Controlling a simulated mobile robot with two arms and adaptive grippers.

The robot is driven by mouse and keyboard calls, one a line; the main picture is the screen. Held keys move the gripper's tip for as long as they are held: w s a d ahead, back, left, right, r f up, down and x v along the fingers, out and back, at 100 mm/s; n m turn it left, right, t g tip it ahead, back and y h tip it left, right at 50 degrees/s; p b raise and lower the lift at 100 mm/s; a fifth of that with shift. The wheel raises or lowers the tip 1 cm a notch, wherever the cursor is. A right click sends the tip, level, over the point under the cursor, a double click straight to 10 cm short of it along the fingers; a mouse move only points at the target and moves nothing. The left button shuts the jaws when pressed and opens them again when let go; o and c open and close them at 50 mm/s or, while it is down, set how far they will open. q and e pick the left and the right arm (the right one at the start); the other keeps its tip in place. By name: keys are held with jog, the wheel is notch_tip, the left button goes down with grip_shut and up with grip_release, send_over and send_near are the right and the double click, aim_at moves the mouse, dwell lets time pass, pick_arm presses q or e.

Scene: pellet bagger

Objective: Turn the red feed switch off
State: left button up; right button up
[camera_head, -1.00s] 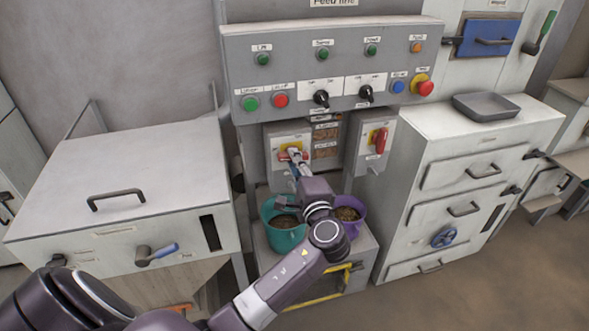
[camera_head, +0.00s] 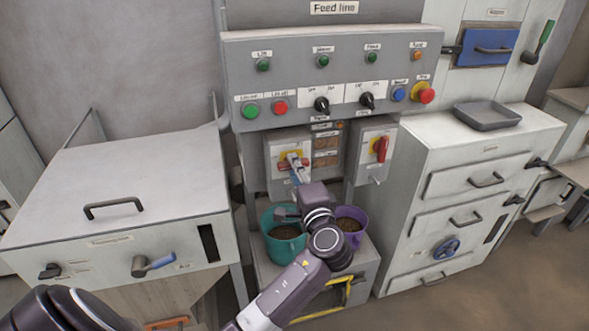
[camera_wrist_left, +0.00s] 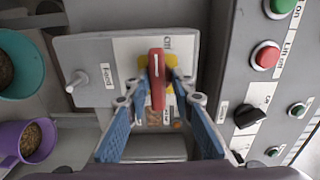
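The red feed switch handle (camera_wrist_left: 157,78) stands out from a yellow plate on a grey switch box in the left wrist view, with a "Feed" label beside it. In the head view the box (camera_head: 279,182) sits under the control panel, and the red handle (camera_head: 283,166) lies roughly level, partly hidden by my gripper. My left gripper (camera_wrist_left: 157,80) has its two blue fingers on either side of the handle. Narrow gaps seem to show between fingers and handle, so it looks open around it. My right gripper is not in view.
A second box with an upright red handle (camera_head: 381,148) is to the right. The control panel (camera_head: 300,88) with buttons and knobs overhangs above. Teal (camera_head: 270,246) and purple (camera_head: 352,240) buckets of pellets stand below, close to my arm.

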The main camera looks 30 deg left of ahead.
pick_arm(q)
jog(key=shift+o, duration=0.7)
jog(key=shift+f, duration=0.1)
jog(key=v, duration=1.2)
